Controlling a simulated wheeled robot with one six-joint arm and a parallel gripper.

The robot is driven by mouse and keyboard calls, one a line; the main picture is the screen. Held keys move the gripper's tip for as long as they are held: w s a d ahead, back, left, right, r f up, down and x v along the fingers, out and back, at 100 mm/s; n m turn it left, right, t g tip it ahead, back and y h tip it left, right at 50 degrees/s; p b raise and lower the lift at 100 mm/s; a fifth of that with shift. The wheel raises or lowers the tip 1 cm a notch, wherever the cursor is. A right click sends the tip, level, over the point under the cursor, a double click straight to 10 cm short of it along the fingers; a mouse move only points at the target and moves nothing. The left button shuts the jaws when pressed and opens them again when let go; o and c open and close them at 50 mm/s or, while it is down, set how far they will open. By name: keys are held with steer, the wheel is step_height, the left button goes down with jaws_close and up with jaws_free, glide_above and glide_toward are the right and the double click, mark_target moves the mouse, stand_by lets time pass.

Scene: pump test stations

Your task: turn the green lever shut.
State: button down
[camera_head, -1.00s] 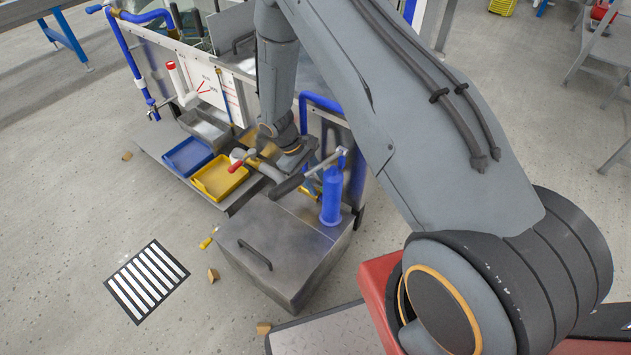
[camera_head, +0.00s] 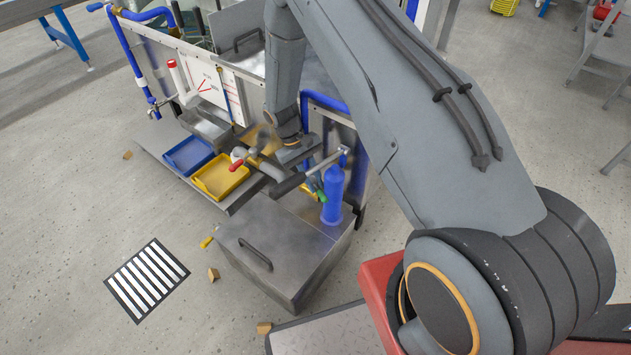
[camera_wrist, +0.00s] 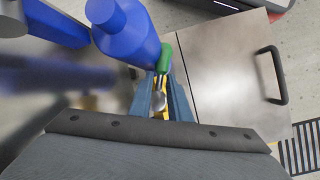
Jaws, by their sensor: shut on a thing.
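The green lever (camera_wrist: 166,52) shows in the wrist view beside a blue cylinder (camera_wrist: 127,36). My gripper (camera_wrist: 163,80) is shut on the lever, its two blue-grey fingers on either side of the metal shank below the green grip. In the head view, the green tip of the lever (camera_head: 321,197) shows just left of the blue cylinder (camera_head: 333,192). The lever's pivot is not clearly visible.
A steel box (camera_head: 270,245) with a black handle stands in front. A red-tipped lever (camera_head: 238,165), a yellow tray (camera_head: 220,180) and a blue tray (camera_head: 188,156) are left. Floor at left is mostly clear.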

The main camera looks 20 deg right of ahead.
steer(key=c, duration=1.6)
jaws_free()
steer(key=shift+c, duration=0.2)
steer(key=v, duration=0.8)
